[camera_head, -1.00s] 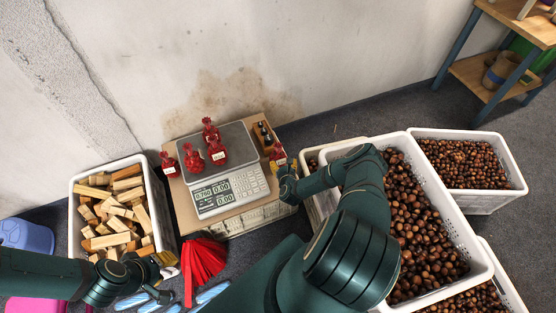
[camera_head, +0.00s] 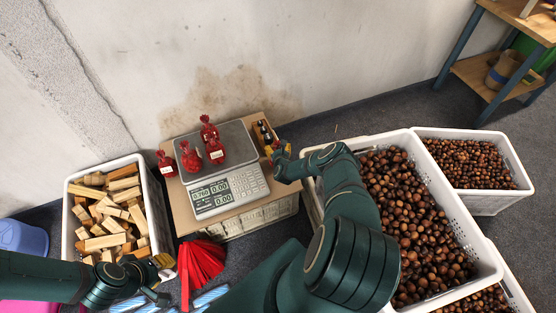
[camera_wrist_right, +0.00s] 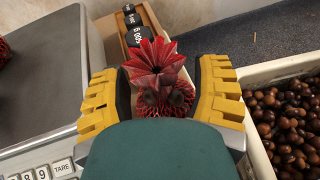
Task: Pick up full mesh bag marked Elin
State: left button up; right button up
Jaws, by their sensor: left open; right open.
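A full red mesh bag (camera_wrist_right: 158,92) with a gathered, fanned top shows in the right wrist view. It stands between the two yellow-and-black fingers of my right gripper (camera_wrist_right: 163,92), which is open around it. In the head view my right gripper (camera_head: 277,149) is right of the scale and mostly hides that bag. Other red mesh bags are a group (camera_head: 216,152) on the scale plate and one (camera_head: 166,164) left of the scale. The names on their white labels are too small to read. My left gripper (camera_head: 166,278) is open and empty at the lower left, by the wood crate.
The scale (camera_head: 228,193) stands on a cardboard-coloured box top, with a small weight box (camera_head: 263,131) behind the gripped spot. A white crate of wood blocks (camera_head: 70,225) is at left. A large chestnut crate (camera_head: 478,240) stands close right of my right gripper. Red empty nets (camera_head: 203,262) lie in front.

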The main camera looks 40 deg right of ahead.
grip_shut()
jog(key=shift+r, duration=0.1)
